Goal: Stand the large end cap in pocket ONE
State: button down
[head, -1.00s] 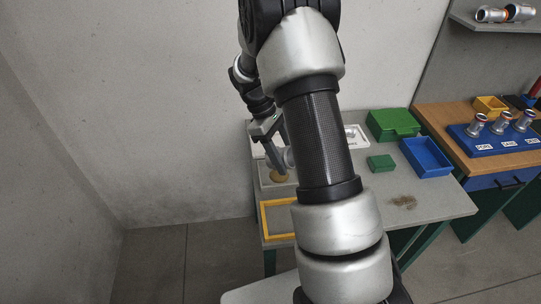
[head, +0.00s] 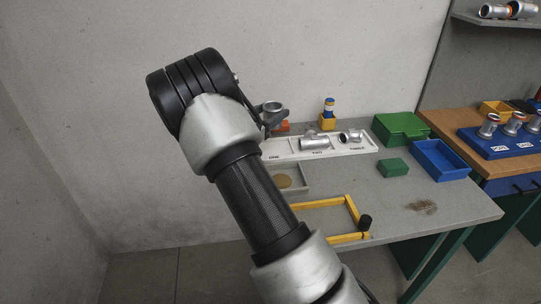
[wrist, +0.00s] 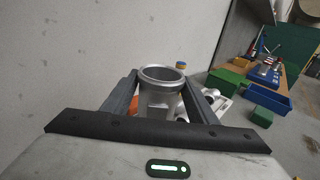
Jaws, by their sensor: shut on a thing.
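My gripper (wrist: 158,100) is shut on a grey metal cup-shaped part, the large end cap (wrist: 162,92), its open round rim facing up. In the head view the cap (head: 273,113) is held in the air above the left end of the white tray (head: 368,149). My arm hides most of the gripper there. The tray has pockets labelled ONE, TWO and THREE. Pocket ONE (head: 275,147), at the left, is partly hidden by my arm and the held cap. Grey castings lie in pocket TWO (head: 314,141) and pocket THREE (head: 350,136).
A grey tray with a tan disc (head: 284,181) lies in front. A yellow frame (head: 352,212) with a black knob is nearer. Green boxes (head: 400,128) and a blue bin (head: 438,160) stand right. An orange item and a yellow holder (head: 327,122) stand behind the white tray.

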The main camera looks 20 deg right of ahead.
jog(key=shift+w+a+f, duration=0.1)
jog(key=shift+w+f, duration=0.1)
notch_tip(320, 180, down, 9)
jog(key=shift+f+b, duration=0.1)
jog(key=shift+b, duration=1.1)
jog(key=shift+f, duration=0.1)
jog(key=shift+f, duration=0.15)
jog(key=c, duration=0.7)
grip_release()
